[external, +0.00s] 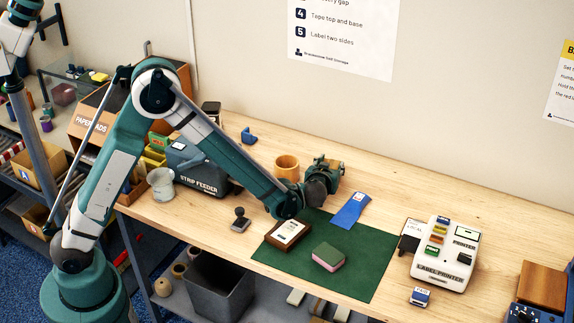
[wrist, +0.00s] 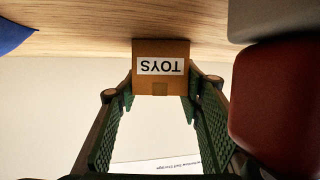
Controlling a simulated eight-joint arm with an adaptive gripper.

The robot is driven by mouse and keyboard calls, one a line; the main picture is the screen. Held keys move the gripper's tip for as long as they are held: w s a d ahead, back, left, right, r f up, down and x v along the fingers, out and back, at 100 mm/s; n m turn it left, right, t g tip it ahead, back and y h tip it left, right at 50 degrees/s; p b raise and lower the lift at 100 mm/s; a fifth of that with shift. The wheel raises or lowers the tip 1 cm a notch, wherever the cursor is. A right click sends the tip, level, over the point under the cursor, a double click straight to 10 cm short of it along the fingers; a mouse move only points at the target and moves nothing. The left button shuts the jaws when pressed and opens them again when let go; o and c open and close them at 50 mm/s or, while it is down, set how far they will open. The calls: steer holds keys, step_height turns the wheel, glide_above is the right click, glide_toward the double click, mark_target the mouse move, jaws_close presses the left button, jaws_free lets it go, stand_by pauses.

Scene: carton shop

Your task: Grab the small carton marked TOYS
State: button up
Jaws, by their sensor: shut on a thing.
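The small brown carton (wrist: 161,66) shows in the wrist view, with its white TOYS label upside down in the picture. My gripper (wrist: 160,88) has one green-padded finger on each side of the carton and is shut on it. In the external view my gripper (external: 325,172) is low over the back of the bench, just right of an orange mug (external: 287,167). The carton is hidden there. I cannot tell whether the carton touches the bench top.
A blue flat item (external: 350,210) lies right of my gripper. A green mat (external: 370,258) in front holds a framed card (external: 288,233) and a green-and-pink block (external: 328,257). A label printer (external: 445,255) stands at the right. Dark red and grey shapes fill the wrist view's right side.

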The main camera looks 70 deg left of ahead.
steer(key=shift+r+p, duration=1.25)
steer(key=shift+r, duration=3.75)
